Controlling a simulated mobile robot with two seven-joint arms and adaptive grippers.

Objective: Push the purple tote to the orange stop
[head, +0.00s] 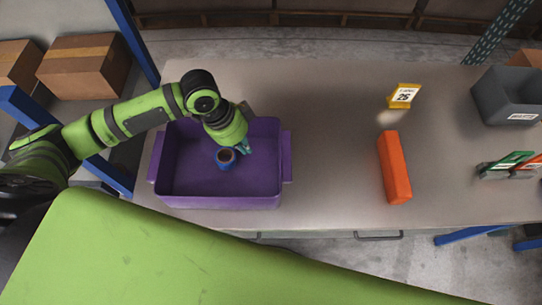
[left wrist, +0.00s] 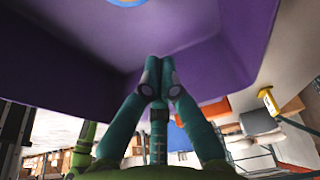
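The purple tote (head: 215,202) stands on the left half of the table, open side up. A small blue item with a dark round top (head: 226,160) is inside it. The orange stop (head: 394,168) is a long block lying on the table to the right, with a clear gap between it and the tote. My right gripper is not in view.
A yellow sign (head: 404,95) stands behind the orange stop. A grey bin (head: 497,100) and a holder with green and orange items (head: 508,166) are at the table's right. Cardboard boxes (head: 80,65) sit at the far left. The table between tote and stop is bare.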

